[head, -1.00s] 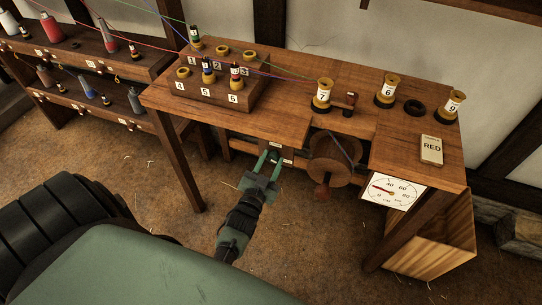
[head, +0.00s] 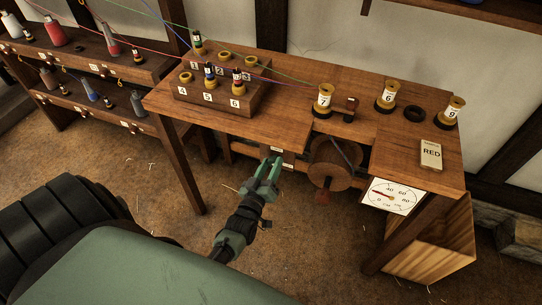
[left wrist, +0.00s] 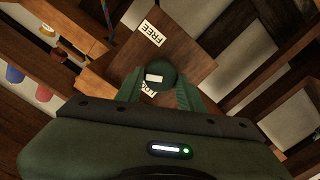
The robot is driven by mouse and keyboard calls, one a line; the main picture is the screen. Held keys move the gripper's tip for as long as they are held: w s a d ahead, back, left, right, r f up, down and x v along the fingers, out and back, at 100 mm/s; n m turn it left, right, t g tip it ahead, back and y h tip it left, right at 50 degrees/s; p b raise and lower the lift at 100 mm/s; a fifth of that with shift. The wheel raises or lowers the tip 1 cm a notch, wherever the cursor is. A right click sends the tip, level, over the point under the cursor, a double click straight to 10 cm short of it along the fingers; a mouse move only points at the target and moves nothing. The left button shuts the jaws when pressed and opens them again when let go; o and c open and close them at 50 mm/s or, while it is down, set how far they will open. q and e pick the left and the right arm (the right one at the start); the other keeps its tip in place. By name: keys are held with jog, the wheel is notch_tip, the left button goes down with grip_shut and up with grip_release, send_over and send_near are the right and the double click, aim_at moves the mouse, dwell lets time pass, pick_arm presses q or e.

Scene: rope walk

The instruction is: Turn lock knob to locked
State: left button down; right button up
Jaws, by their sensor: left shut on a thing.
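The lock knob (left wrist: 165,71) is a round dark green knob with a short white mark, in the left wrist view. It sits on a brown wooden plate (left wrist: 190,45) under the table. A "FREE" label (left wrist: 152,33) is on one side of it. A second label (left wrist: 147,88), partly hidden by the knob and finger, is on the opposite side. My left gripper (left wrist: 160,84) is shut on the knob, one finger on each side. In the head view, my left gripper (head: 271,168) is below the table's front edge and hides the knob. My right gripper is not in view.
The wooden table (head: 300,90) carries a numbered spool block (head: 222,103), several yellow spools and a "RED" card (head: 431,155). A round wooden reel (head: 333,165) and a dial gauge (head: 392,196) are right of my gripper. Coloured strings stretch above the table.

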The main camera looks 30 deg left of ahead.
pick_arm(q)
jog(key=n, duration=0.2)
jog(key=shift+n, duration=0.4)
jog(key=n, duration=0.2)
jog(key=shift+f+n+b, duration=0.15)
jog(key=shift+n+b, duration=0.25)
jog(key=n+b, duration=0.1)
jog(key=n, duration=0.4)
jog(key=shift+w, duration=0.1)
jog(key=shift+n+b, duration=0.35)
jog(key=shift+n, duration=0.05)
jog(key=c, duration=1.1)
grip_release()
jog(key=shift+o, duration=0.8)
jog(key=shift+w, duration=0.15)
jog(key=shift+f, duration=0.1)
